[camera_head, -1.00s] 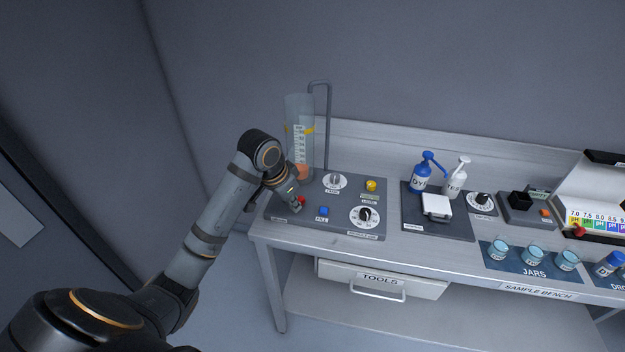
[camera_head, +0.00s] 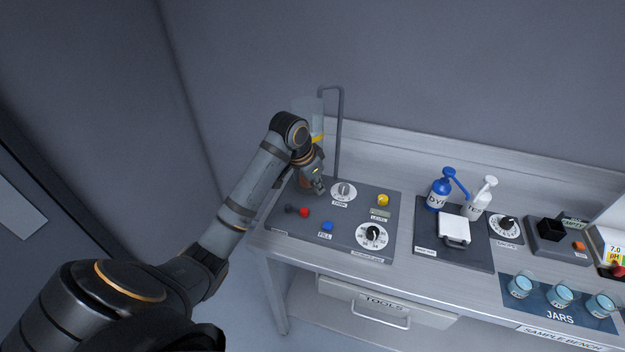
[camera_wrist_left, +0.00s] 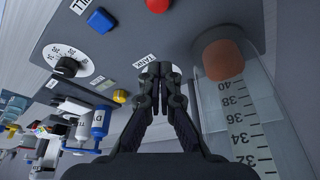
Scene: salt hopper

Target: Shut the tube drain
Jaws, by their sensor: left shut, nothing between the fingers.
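The clear tube (camera_head: 309,112) with a scale stands at the back left of the grey panel (camera_head: 390,215), mostly hidden behind my left arm. The wrist view shows its scale (camera_wrist_left: 240,125) and an orange round part (camera_wrist_left: 222,60) at its end. A small lever with a red knob (camera_head: 304,212) lies on the panel's left side; the red knob also shows in the wrist view (camera_wrist_left: 157,4). My left gripper (camera_head: 320,189) is shut and empty, above the panel between tube and TANK knob (camera_head: 343,190), behind the red knob.
The panel also holds a blue FILL button (camera_head: 327,226), a yellow button (camera_head: 383,200) and a white dial (camera_head: 372,235). A thin bent pipe (camera_head: 339,140) rises behind. Pump bottles (camera_head: 440,190) and jars (camera_head: 560,296) stand to the right.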

